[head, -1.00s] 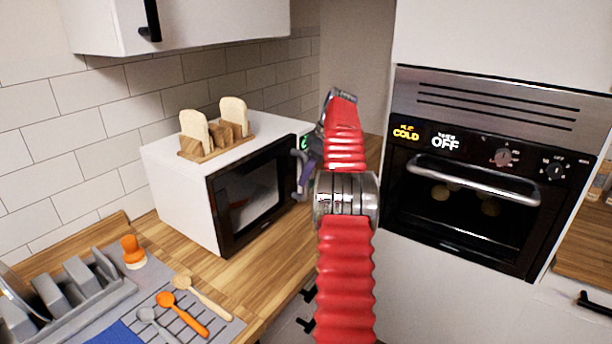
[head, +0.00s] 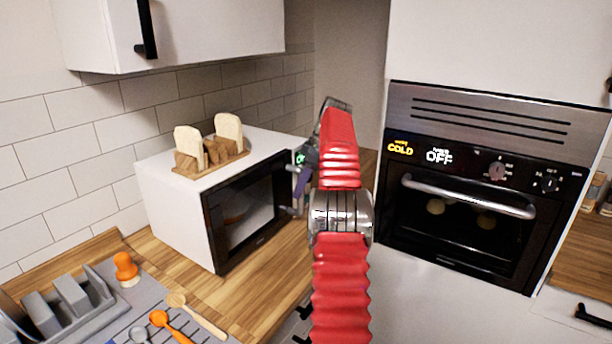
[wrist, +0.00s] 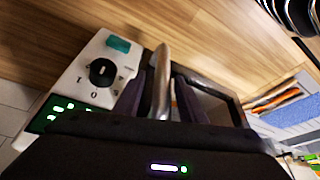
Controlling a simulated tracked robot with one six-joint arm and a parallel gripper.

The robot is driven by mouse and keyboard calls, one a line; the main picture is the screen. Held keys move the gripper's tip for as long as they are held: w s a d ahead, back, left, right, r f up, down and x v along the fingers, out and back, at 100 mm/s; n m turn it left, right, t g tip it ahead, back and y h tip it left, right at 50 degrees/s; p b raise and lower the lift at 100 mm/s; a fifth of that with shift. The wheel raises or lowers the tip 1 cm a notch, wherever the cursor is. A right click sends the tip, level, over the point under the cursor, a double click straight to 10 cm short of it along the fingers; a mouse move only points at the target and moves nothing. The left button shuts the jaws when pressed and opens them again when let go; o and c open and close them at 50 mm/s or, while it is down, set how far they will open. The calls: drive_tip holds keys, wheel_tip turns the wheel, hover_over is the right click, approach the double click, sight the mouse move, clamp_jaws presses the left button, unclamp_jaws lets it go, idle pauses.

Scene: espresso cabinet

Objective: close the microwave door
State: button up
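The white microwave (head: 172,205) stands on the wooden counter in the head view. Its black-framed glass door (head: 243,212) looks flush or nearly flush with the body; a small gap cannot be ruled out. My gripper (head: 299,188) is at the door's right side, by the handle. In the wrist view, the silver handle (wrist: 162,85) runs between the two purple fingers of my gripper (wrist: 160,103). Whether the fingers grip it or only straddle it is unclear. The control panel (wrist: 95,72) with its black knob is left of the handle. My arm hides part of the microwave's right side.
A wooden rack with bread slices (head: 210,152) stands on the microwave. A grey dish rack (head: 70,300), an orange-topped brush (head: 126,268) and spoons lie at the front left. A built-in oven (head: 470,205) is at the right. Some counter before the door (head: 260,275) is clear.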

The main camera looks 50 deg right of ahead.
drive_tip(key=shift+v, duration=2.65)
